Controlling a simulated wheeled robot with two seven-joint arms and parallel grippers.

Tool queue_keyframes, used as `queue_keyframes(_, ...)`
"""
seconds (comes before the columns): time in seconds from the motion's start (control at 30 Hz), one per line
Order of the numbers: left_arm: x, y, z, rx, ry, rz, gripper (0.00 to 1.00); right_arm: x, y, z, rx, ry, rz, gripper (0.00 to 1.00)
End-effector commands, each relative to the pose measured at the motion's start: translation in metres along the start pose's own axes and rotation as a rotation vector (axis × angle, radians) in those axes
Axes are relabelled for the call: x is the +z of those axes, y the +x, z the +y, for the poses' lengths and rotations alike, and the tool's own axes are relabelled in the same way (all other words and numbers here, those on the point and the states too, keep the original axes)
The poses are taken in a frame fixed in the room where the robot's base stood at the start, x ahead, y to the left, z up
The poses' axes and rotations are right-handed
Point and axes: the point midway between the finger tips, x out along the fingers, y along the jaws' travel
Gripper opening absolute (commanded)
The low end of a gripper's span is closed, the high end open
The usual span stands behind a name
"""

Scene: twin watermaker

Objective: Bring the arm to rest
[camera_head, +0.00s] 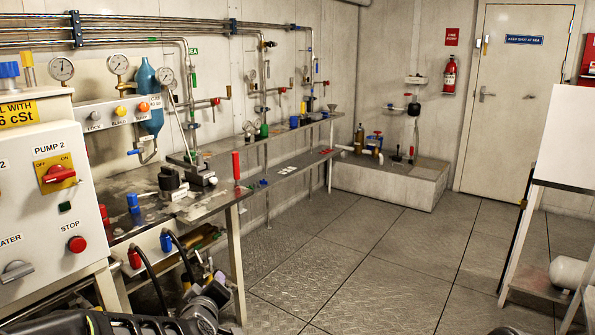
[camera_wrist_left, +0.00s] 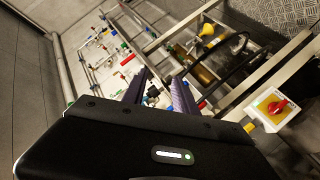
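My left arm shows as dark parts along the bottom left edge of the head view, in front of the workbench (camera_head: 215,203) and low beside the pump panel (camera_head: 50,200). In the left wrist view the two fingers of my left gripper (camera_wrist_left: 160,82) stand apart with a gap between them, and I see nothing held in it. The bench and wall fittings show beyond the fingertips, tilted in that view. My right gripper is in neither view.
The panel's red switch (camera_head: 60,174) and stop button (camera_head: 77,244) are close to my left arm. Black hoses (camera_head: 152,275) hang beside it. The floor (camera_head: 370,265) ahead is clear. A white-topped stand (camera_head: 566,140) is at the right; a door (camera_head: 520,100) is at the back.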

Motion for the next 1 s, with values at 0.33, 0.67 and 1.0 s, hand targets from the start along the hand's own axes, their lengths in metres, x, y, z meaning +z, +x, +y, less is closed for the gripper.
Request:
queue_keyframes(0.33,0.250,-0.070,-0.137,-0.071,0.333,-0.634,0.35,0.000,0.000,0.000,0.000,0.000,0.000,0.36)
queue_keyframes(0.67,0.379,-0.205,-0.234,-0.112,0.435,-1.097,0.35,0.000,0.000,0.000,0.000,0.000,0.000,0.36)
queue_keyframes(1.0,0.385,-0.283,-0.243,-0.181,0.383,-1.261,0.35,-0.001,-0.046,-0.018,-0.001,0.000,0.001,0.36)
